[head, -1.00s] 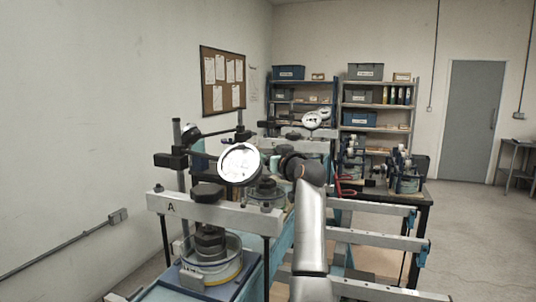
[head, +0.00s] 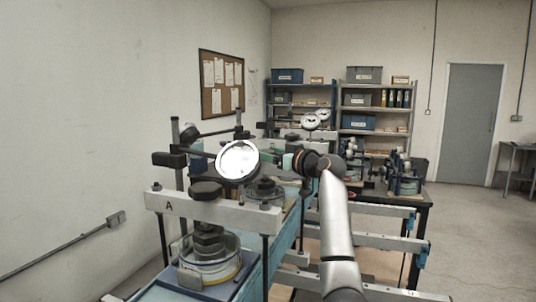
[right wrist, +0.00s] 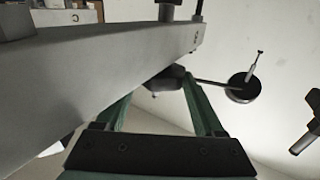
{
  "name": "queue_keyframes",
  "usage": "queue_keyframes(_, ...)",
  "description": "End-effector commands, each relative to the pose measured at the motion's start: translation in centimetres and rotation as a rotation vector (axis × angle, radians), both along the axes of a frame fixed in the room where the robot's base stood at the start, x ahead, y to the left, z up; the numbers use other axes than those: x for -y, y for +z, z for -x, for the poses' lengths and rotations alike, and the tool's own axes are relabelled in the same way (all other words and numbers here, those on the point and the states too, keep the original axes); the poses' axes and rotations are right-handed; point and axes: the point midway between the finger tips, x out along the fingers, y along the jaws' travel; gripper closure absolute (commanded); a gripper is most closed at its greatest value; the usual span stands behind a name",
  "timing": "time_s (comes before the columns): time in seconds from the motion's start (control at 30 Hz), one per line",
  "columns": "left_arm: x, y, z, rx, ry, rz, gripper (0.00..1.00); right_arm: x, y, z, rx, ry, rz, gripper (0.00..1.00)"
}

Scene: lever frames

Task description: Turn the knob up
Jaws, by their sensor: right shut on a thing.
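My right gripper shows in the head view (head: 287,162), behind and right of the front dial gauge (head: 238,161). Its green fingers fill the lower middle of the right wrist view (right wrist: 160,98) and close in on a dark knob (right wrist: 171,76) beside a pale grey beam (right wrist: 110,70). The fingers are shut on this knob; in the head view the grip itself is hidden. Another black knob (head: 206,190) sits on the front beam marked A (head: 225,214), with no gripper on it. My left gripper is not in view.
A glass-ringed cell (head: 208,262) stands under the front beam. A black-topped bench (head: 376,194) with small apparatus is at right. Shelves (head: 375,112) stand at the back. A dial on a thin rod (right wrist: 243,87) shows at right in the wrist view.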

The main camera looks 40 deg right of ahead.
Motion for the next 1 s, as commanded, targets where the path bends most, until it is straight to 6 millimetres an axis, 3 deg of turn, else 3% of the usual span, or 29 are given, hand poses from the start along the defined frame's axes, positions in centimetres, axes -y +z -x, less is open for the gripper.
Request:
queue_keyframes(0.03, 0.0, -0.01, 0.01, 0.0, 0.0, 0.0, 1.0, -0.02, -0.11, -0.02, -0.002, 0.0, 0.001, 0.85)
queue_keyframes(0.07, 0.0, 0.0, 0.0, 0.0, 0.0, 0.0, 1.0, -0.02, -0.11, -0.02, -0.002, 0.0, 0.001, 0.26)
queue_keyframes(0.3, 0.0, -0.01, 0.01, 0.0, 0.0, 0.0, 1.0, -0.01, -0.07, -0.01, -0.001, -0.001, 0.0, 0.0)
queue_keyframes(1.0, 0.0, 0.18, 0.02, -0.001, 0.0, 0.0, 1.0, -0.12, 0.08, -0.08, 0.001, -0.03, 0.001, 0.0)
